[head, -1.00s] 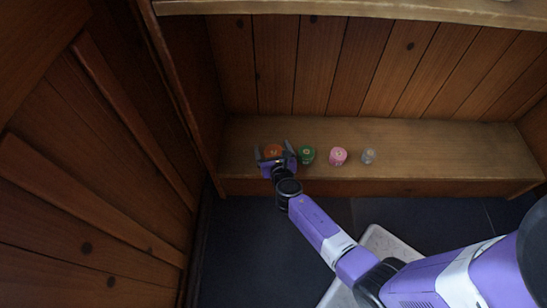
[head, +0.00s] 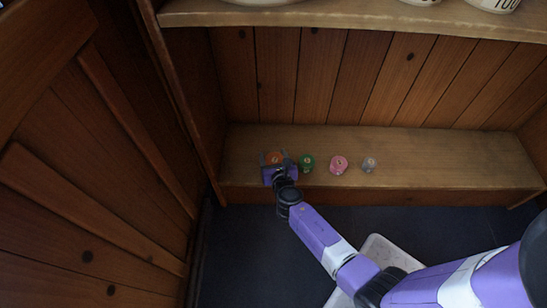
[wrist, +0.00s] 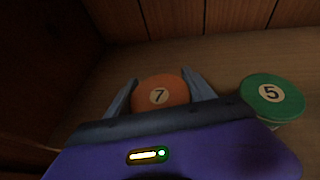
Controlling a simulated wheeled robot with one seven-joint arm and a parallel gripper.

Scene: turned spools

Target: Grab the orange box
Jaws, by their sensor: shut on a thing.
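The orange box (head: 274,158) is a small round piece with a 7 on its pale top disc. It sits at the left end of the wooden shelf. In the wrist view the orange box (wrist: 160,92) is between the two fingers of my gripper (wrist: 160,95), which is shut on it. In the head view my gripper (head: 274,161) reaches it from the front. The lower part of the orange box is hidden behind the gripper body, so I cannot tell whether it touches the shelf.
A green spool (head: 307,163), marked 5 in the wrist view (wrist: 272,97), stands just right of my gripper. A pink spool (head: 339,165) and a grey one (head: 369,164) stand farther right. The shelf (head: 450,172) is clear beyond them. A wooden side wall (head: 200,100) is close on the left.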

